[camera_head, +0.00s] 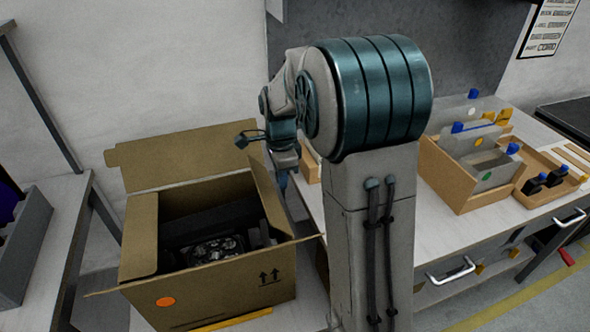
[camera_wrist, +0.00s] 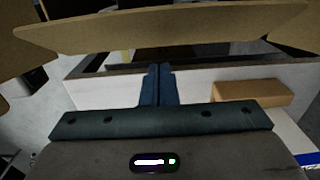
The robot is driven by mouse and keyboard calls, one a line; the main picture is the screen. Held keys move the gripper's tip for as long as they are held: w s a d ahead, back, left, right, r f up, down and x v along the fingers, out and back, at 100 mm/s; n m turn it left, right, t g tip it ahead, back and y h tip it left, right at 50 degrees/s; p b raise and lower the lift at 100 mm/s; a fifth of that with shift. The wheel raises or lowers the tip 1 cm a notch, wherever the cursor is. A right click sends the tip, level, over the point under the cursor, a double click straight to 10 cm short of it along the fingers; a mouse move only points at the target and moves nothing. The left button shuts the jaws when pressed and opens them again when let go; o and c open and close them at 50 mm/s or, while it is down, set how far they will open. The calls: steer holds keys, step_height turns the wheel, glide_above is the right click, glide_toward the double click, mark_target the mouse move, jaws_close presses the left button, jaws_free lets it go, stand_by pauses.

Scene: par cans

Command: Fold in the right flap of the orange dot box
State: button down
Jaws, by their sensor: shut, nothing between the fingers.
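The orange dot box (camera_head: 200,296) is an open cardboard carton at the lower left of the head view, with an orange dot on its front. Its right flap (camera_head: 270,202) stands up along the right side. The left flap (camera_head: 143,232) stands steeply at the left, the back flap (camera_head: 185,155) is up, and the front flap juts outward. Dark equipment with a round lamp face (camera_head: 215,248) lies inside. My gripper (camera_head: 283,183) is just outside the right flap, partly hidden by my arm. In the wrist view its fingers (camera_wrist: 158,70) are together and empty, with cardboard across the top.
A bench on the right carries a wooden bin (camera_head: 455,180) with dividers and a wooden tray (camera_head: 548,182). A small brown block or box (camera_wrist: 252,93) shows in the wrist view. A grey bin (camera_head: 25,245) stands on the left table. My arm hides part of the bench.

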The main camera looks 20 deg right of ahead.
step_height(320, 180, up, 12)
steer(key=d+p, duration=0.2)
steer(key=p, duration=0.6)
steer(key=shift+d+f+p, duration=0.2)
steer(key=shift+d+p, duration=0.05)
steer(key=shift+p, duration=0.1)
stand_by(0.3)
